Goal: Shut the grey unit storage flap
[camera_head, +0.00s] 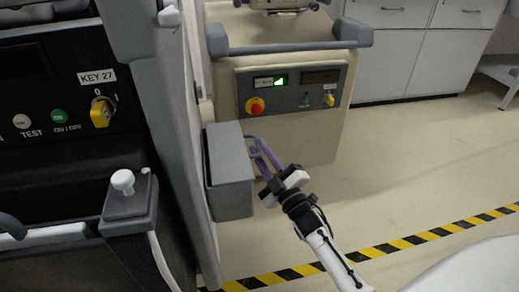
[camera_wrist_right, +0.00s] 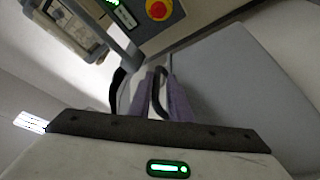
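The grey storage box (camera_head: 231,190) is fixed to the side of the large unit at the left in the head view. Its handle (camera_head: 253,144) sticks out to the right near the top. My right gripper (camera_head: 261,153) is at this handle, with purple fingers close together. In the right wrist view, the dark handle loop (camera_wrist_right: 157,90) lies between the fingers of the gripper (camera_wrist_right: 160,98), which look closed on it. The grey box face (camera_wrist_right: 240,85) fills the right of that view. How far the flap stands open is hard to tell. My left gripper is out of view.
A beige cart (camera_head: 290,130) with a red button stands just behind the box. A black panel (camera_head: 60,80) with a yellow key switch is at the left. White cabinets (camera_head: 405,50) stand behind. The floor at the right is clear, crossed by a yellow-black stripe (camera_head: 420,238).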

